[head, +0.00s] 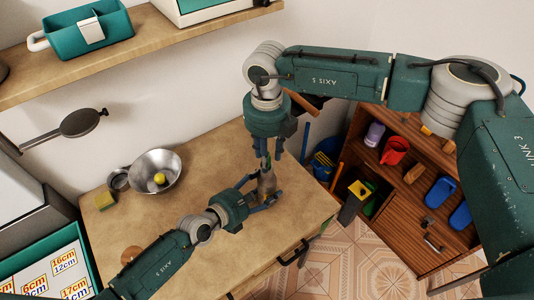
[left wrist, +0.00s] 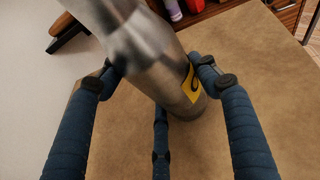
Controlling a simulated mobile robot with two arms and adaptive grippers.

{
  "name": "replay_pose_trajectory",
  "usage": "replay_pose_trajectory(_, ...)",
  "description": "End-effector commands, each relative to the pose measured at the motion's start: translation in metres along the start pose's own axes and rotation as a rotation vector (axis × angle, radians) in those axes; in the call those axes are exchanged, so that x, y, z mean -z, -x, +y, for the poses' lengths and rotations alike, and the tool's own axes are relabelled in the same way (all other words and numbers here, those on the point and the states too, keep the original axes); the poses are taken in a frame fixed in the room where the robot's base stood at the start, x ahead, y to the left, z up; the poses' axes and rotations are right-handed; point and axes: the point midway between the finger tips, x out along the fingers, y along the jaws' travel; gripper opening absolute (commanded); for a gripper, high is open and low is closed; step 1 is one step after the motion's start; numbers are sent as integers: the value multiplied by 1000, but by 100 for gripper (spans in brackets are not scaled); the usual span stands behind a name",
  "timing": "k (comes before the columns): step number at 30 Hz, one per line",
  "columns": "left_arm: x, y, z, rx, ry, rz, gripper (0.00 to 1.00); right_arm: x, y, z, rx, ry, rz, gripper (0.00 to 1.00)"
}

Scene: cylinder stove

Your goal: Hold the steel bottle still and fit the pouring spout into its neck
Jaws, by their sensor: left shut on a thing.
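The steel bottle (head: 267,184) stands on the wooden worktop near its right edge. In the left wrist view the bottle (left wrist: 150,55) is a shiny grey metal body with a yellow label. My left gripper (head: 262,199) is shut on the bottle, with blue fingers on both sides of it; the fingers also show in the left wrist view (left wrist: 155,85). My right gripper (head: 267,154) points down right above the bottle. A small dark and green piece, probably the pouring spout (head: 267,162), is between its fingertips and the bottle's neck. I cannot tell whether the fingers grip it or whether it is seated.
A wooden shelf unit (head: 412,190) with a red mug and blue items stands on the right. A wall shelf (head: 165,38) is above. The worktop's middle is clear.

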Motion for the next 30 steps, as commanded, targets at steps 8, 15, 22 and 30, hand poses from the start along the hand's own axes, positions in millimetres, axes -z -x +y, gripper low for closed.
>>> replay_pose_trajectory(8,0,0,0,0,1,1,31,-1,8,0,0,0,-2,34)
replay_pose_trajectory(15,0,0,0,0,1,1,31,-1,53,0,0,0,-4,34)
replay_pose_trajectory(22,1,0,0,1,1,1,31,-1,99,0,0,0,-4,34)
replay_pose_trajectory(30,1,0,0,1,1,1,31,0,123,0,1,0,0,34)
